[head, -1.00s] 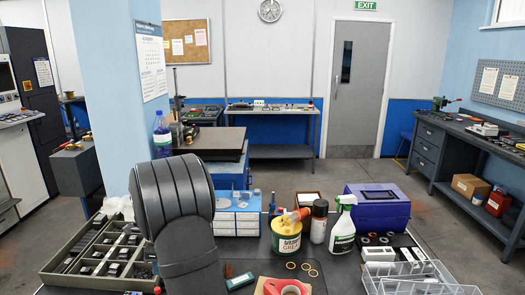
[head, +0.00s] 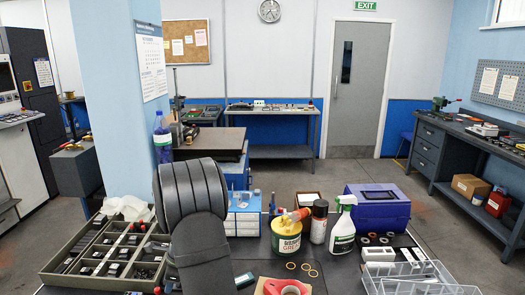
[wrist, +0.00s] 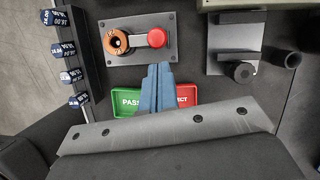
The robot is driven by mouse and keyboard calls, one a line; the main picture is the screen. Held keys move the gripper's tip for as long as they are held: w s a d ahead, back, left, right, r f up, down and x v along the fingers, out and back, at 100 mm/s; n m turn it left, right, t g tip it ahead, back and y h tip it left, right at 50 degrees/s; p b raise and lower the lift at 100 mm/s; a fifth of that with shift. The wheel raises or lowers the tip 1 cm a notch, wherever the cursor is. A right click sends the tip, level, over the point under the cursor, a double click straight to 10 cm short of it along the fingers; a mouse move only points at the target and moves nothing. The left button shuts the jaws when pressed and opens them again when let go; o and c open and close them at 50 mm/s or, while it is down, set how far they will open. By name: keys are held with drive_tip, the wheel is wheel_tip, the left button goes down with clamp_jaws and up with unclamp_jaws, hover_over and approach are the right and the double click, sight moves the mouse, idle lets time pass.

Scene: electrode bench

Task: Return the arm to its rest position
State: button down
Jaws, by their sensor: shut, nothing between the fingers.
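My gripper (wrist: 159,66) shows in the wrist view, with its two blue-grey fingers closed together and nothing between them. The fingers lie in front of the seam between a green tray marked PASS (wrist: 124,101) and a red tray (wrist: 186,94) whose label is partly hidden. In the head view my dark arm stands left of centre. My gripper cannot be made out there.
In the wrist view, a grey plate with a copper ring (wrist: 115,41) and a red knob (wrist: 157,38) is beyond the fingertips. Labelled blue-capped items line the left. In the head view, a divided tray (head: 62,271), grease tub (head: 286,240) and spray bottle (head: 342,235) surround the arm.

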drive_tip(key=shift+w+d+f+y, duration=0.1)
drive_tip(key=shift+d+f+y, duration=0.3)
drive_tip(key=shift+d, duration=0.2)
drive_tip(key=shift+d+f+y, duration=0.3)
drive_tip(key=shift+d+f, duration=0.05)
drive_tip(key=shift+d, duration=0.25)
drive_tip(key=shift+d+f+y, duration=0.7)
drive_tip(key=shift+y, duration=0.3)
drive_tip(key=f+y, duration=0.1)
drive_tip(key=d+f+y, duration=0.1)
drive_tip(key=y, duration=0.1)
drive_tip(key=shift+d+f+y, duration=0.15)
drive_tip(key=shift+f+y, duration=0.15)
drive_tip(key=shift+f, duration=0.1)
drive_tip(key=shift+d+f+y, duration=0.15)
drive_tip(key=shift+f+y, duration=0.6)
drive_tip(key=shift+y, duration=0.25)
